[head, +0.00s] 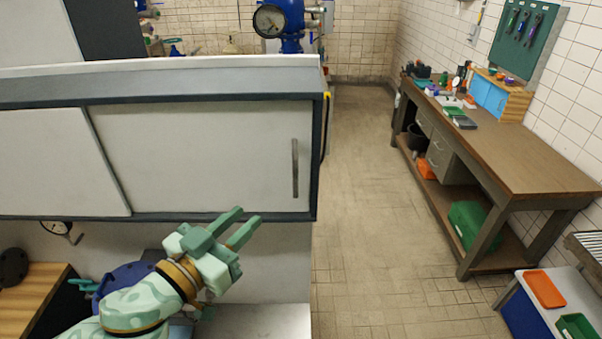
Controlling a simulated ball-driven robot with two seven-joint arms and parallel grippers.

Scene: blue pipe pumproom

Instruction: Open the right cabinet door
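The right cabinet door (210,158) is a pale grey sliding panel in a dark-framed wall cabinet. It has a dark vertical handle (295,168) near its right edge. The door covers the right part of the cabinet front, and its left edge meets the left door (60,165). My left gripper (245,222) is in front of the cabinet's lower edge, below and to the left of the handle. Its two green fingers are apart, with nothing seen between them. It is not touching the handle. My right gripper is not in view.
A wooden workbench (530,165) with tools stands along the right wall. The tiled floor (365,200) between cabinet and bench is clear. A white surface (265,322) lies below the cabinet. A wooden top (35,290) is at the lower left.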

